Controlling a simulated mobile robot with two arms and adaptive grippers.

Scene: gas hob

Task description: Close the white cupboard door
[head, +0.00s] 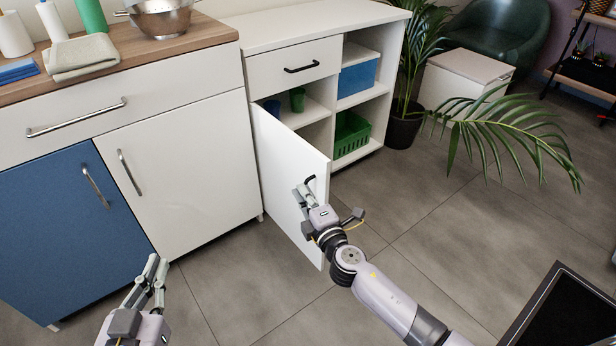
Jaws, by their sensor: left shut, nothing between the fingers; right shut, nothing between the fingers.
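The white cupboard door (287,178) stands open, swung out from the white cabinet (322,28) towards me. Its hinge side is at the left, near the counter unit. A dark handle (309,184) is near its outer edge. My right gripper (306,192) is shut and empty, in front of the door's outer face and close to the handle. I cannot tell whether it touches the door. My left gripper (154,270) is shut and empty at the lower left, above the floor and away from the door.
A green cup (297,99) and a blue cup (272,108) stand inside the cupboard. Open shelves beside it hold a blue box (357,77) and a green basket (350,134). A potted palm (403,125) stands to the right. The floor (400,215) right of the door is mostly clear.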

